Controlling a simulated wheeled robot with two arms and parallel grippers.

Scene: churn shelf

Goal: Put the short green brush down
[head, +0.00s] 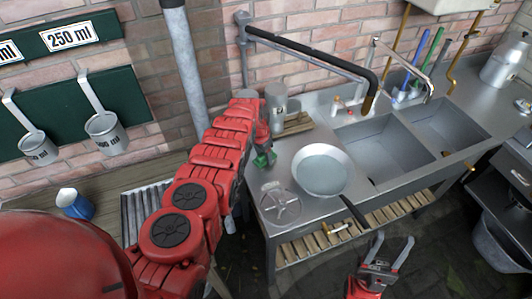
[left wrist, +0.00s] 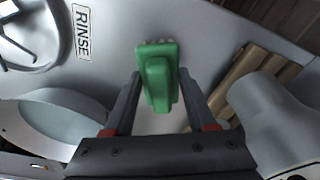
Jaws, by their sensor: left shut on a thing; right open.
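The short green brush (head: 264,160) is at the left end of the steel sink counter (head: 283,152). It also shows in the left wrist view (left wrist: 158,72), between the two fingers. My left gripper (head: 262,143) is shut on it, reaching down from above. I cannot tell whether the brush touches the counter. My right gripper (head: 388,252) is open and empty, low in front of the counter.
A round pan (head: 322,170) sits right of the brush, with a metal wheel-like fitting (head: 281,204) in front. A grey canister (head: 276,100) and a wooden slatted rack (head: 298,124) are behind. The wrist view shows a RINSE label (left wrist: 82,33).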

